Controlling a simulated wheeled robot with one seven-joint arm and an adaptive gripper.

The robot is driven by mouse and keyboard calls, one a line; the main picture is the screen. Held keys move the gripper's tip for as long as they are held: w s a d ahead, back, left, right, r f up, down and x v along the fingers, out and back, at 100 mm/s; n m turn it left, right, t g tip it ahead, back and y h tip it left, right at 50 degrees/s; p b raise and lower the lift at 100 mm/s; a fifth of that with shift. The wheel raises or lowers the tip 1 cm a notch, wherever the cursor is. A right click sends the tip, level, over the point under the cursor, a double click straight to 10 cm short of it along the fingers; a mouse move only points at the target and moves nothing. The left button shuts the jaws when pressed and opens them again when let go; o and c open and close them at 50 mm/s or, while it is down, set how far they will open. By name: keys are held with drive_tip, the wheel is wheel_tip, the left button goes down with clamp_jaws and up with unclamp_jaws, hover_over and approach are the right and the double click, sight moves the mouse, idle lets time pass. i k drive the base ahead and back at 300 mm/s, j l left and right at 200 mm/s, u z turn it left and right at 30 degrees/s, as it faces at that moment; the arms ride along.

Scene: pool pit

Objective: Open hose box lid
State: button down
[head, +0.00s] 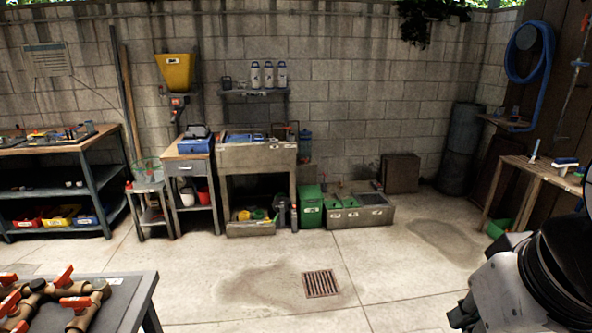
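No box in the head view carries a label I can read as a hose box, so I cannot tell for certain which one it is. A brown, closed-looking box (400,173) stands on the floor against the back wall. A low grey box (345,217) lies in front of it, with a darker panel on its top at the right and green items at its left. A green bin (311,207) with a closed-looking top stands beside it. My arm fills the lower right corner, far from these boxes. A dark part at its end (465,314) may be my gripper; its fingers cannot be made out.
A table with brown pipes and red-handled valves (68,304) is at the lower left. A floor drain (321,284) lies in open concrete. A wooden bench (540,175) stands at right, below a coiled blue hose (546,55) on the wall. A sink unit (256,157) stands at the back.

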sight(348, 202)
drive_tip(key=i+u, duration=0.25)
drive_tip(key=i, duration=1.4)
drive_tip(key=i+j+z, duration=0.1)
drive_tip(key=i, duration=1.85)
drive_tip(key=i+j+z, duration=0.2)
drive_tip(key=i, duration=0.2)
drive_tip(key=i+z, duration=0.2)
drive_tip(key=i, duration=0.15)
drive_tip(key=i+j+z, duration=0.2)
drive_tip(key=i, duration=0.2)
